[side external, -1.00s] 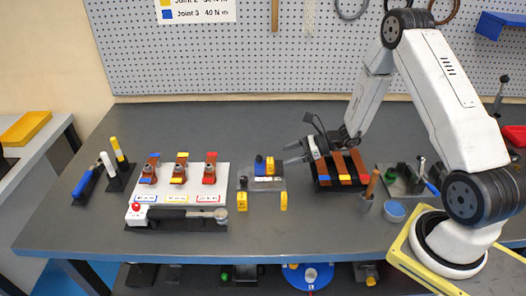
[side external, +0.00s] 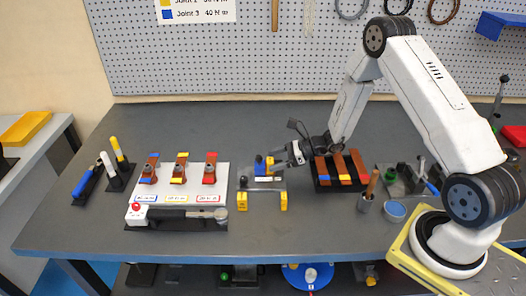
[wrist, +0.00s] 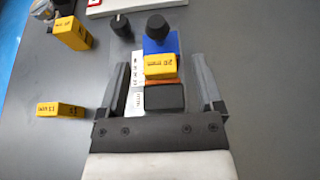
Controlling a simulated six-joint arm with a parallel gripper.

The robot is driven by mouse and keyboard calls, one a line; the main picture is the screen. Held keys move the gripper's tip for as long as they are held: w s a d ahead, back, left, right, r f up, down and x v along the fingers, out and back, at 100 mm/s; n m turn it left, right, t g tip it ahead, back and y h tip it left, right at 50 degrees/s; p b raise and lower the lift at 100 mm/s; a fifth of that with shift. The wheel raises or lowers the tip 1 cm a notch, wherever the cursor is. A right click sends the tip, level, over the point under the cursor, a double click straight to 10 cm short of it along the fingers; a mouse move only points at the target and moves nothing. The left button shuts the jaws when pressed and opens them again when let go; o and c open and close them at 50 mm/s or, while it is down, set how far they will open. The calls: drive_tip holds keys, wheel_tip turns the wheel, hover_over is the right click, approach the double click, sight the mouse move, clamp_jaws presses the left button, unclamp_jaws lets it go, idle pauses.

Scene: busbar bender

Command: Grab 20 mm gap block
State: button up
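The 20 mm gap block (wrist: 162,67) is yellow with a dark printed label that seems to read 20. In the wrist view it stands against the blue part (wrist: 160,43) of the bender, between my fingertips and apart from both. In the side view the yellow block (side external: 270,161) is small and partly hidden beside my fingertips. My gripper (side external: 279,159) is open and empty, reaching in from the right at the bender. Its two fingers (wrist: 160,78) show on both sides of the block in the wrist view.
Two other yellow blocks (side external: 242,202) (side external: 284,202) stand in front of the bender's grey base (side external: 262,184). A black knob (wrist: 157,26) rises behind the blue part. A rack of copper bars (side external: 340,168) lies right; a white joint board (side external: 180,190) lies left.

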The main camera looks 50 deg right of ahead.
clamp_jaws()
drive_tip(key=shift+r, duration=0.1)
wheel_tip(320, 180, up, 10)
idle(1.0)
idle(0.4)
